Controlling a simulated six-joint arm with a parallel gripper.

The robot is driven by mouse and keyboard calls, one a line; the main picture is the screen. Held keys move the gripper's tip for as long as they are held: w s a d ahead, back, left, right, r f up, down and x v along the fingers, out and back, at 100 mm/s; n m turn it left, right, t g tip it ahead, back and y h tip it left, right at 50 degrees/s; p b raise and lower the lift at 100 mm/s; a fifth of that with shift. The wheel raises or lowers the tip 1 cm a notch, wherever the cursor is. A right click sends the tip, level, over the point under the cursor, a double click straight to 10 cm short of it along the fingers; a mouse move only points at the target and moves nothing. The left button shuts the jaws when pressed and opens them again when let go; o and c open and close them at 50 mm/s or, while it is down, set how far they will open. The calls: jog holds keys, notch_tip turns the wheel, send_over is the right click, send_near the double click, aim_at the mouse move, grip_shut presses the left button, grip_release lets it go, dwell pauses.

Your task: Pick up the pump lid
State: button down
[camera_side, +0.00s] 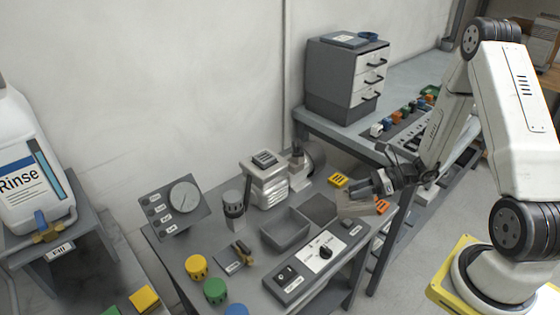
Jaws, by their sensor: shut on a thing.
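My gripper (372,196) is at the right end of the grey work table, above its surface. It is shut on a flat, light beige-grey piece (354,207), which looks like the pump lid. The gripper's fingers and dark wrist hide part of this piece, and I cannot tell how far it is above the table. A light-coloured finned pump body (267,186) stands at the back of the table, to the left of my gripper, with a dark ribbed part on top.
Yellow (338,181) and orange (382,206) pieces are close by. A gauge panel (174,208) stands at the left.

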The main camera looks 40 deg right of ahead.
aim_at(366, 201)
jog(key=shift+s+a+r, duration=0.15)
jog(key=shift+s+r, duration=0.1)
jog(key=shift+s, duration=0.35)
jog(key=shift+s+a+r, duration=0.1)
jog(key=shift+s+r, duration=0.2)
jog(key=shift+s, duration=0.25)
jog(key=shift+s+a+r, duration=0.15)
jog(key=shift+s+r, duration=0.1)
jog(key=shift+s, duration=0.35)
jog(key=shift+w+f, duration=0.1)
jog(key=shift+w+f+n+t+y, duration=0.4)
jog(key=shift+w+f+n+t, duration=0.3)
jog(key=shift+w+n+t, duration=0.15)
jog(key=w+d+f, duration=0.1)
jog(key=w+f, duration=0.1)
jog(key=w, duration=0.2)
jog(key=w+d+f, duration=0.1)
jog(key=w+f, duration=0.2)
jog(key=w, duration=0.1)
jog(key=w+d+f, duration=0.1)
jog(key=w+f, duration=0.2)
jog(key=w, duration=0.1)
jog(key=shift+w+f, duration=0.15)
jog(key=shift+f, duration=0.1)
jog(key=shift+w+d+f, duration=0.1)
jog(key=shift+w+f, duration=0.25)
jog(key=shift+f, duration=0.05)
